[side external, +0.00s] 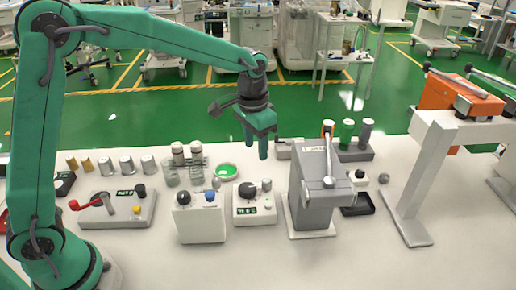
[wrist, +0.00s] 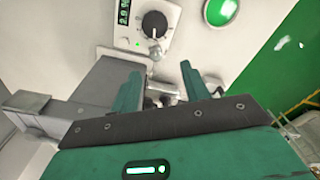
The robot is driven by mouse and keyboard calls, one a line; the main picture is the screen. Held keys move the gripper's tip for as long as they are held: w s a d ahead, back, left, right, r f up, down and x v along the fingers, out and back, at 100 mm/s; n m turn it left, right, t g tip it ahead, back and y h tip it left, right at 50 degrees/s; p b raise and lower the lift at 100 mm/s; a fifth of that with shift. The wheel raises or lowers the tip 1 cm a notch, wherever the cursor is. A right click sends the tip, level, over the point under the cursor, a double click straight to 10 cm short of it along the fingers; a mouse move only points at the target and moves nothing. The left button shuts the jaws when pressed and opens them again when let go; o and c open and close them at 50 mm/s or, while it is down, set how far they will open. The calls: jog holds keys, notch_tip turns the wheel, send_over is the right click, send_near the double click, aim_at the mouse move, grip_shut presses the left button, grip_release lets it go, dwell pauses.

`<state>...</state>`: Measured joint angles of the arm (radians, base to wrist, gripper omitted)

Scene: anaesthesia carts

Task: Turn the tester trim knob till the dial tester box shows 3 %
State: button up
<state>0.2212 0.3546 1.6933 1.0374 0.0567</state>
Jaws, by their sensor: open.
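The dial tester box (side external: 254,212) is a pale box on the bench with a black knob (side external: 247,190) on top and a small display (side external: 265,206). In the wrist view the box face (wrist: 178,18) shows the round black knob (wrist: 154,24) with a white pointer mark and scale marks around it. The green-lit display (wrist: 124,12) beside it is turned sideways and seems to read about 2.9. I cannot tell which knob is labelled trim. My gripper (side external: 257,148) is open and empty, above and behind the box. In the wrist view its fingers (wrist: 161,84) are apart, clear of the knob.
A tall grey device (side external: 312,200) with a lever stands close right of the box. Another knobbed box (side external: 200,220) stands left. A green dish (side external: 226,171) and glass jars (side external: 186,160) are behind left. The bench front is clear.

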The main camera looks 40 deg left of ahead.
jog(key=s+a+r+n+t, duration=0.1)
jog(key=s+a+r, duration=0.3)
jog(key=s, duration=0.5)
jog(key=s+a+r+n+t, duration=0.1)
jog(key=s+a+r, duration=0.3)
jog(key=s, duration=0.4)
jog(key=shift+s+a+r+t, duration=0.4)
jog(key=shift+r+t, duration=0.3)
jog(key=shift+t, duration=0.2)
dwell(0.3)
jog(key=s+a+f+n+t, duration=0.1)
jog(key=s, duration=0.5)
jog(key=shift+a+f, duration=0.15)
jog(key=shift+a, duration=0.15)
dwell(1.0)
